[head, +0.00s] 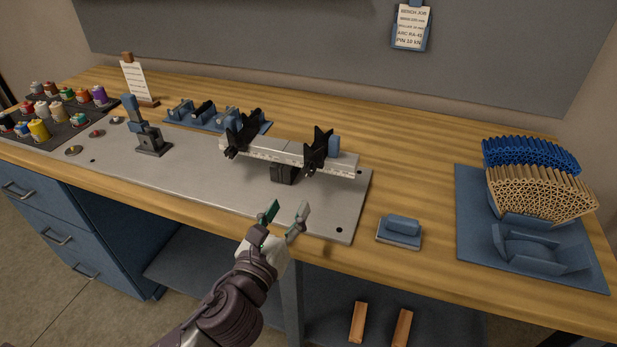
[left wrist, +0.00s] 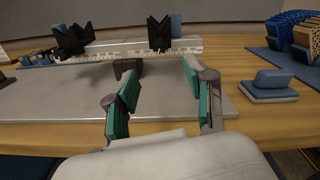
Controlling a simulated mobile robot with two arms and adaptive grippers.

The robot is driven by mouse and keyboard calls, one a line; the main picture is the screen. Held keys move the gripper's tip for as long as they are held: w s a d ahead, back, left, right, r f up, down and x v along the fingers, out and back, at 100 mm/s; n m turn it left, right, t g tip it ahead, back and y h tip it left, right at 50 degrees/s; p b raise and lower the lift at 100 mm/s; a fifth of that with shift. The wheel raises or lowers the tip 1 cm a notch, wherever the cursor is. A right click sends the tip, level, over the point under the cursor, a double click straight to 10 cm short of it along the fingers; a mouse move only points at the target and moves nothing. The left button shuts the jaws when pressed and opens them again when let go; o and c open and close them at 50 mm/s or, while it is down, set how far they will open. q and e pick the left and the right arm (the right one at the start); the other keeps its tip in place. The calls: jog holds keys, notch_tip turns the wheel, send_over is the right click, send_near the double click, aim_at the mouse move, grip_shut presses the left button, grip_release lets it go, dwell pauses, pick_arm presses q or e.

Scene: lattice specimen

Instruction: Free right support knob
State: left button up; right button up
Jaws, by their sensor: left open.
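A light ruled rail (head: 286,155) stands on a dark post above a grey plate, with two black V-shaped supports on it. The right support (head: 319,150) has a blue knob (head: 334,147) on its right side; the knob also shows in the left wrist view (left wrist: 176,25). The left support (head: 242,132) is toward the rail's left end. My left gripper (head: 287,211) is open and empty, in front of the rail and below the right support, apart from both. In the left wrist view its green-padded fingers (left wrist: 158,85) point toward the rail. My right gripper is not in view.
A blue block on a base (head: 400,231) sits right of the grey plate (head: 215,178). A blue tray (head: 475,235) with blue and tan lattice pieces is at the far right. A small upright blue-handled device (head: 133,110) stands left. The front of the plate is clear.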

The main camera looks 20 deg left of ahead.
aim_at(308, 173)
pick_arm(q)
jog(key=w+p, duration=0.1)
jog(key=w, duration=1.1)
jog(key=shift+w+d, duration=0.15)
jog(key=shift+d, duration=0.05)
grip_shut()
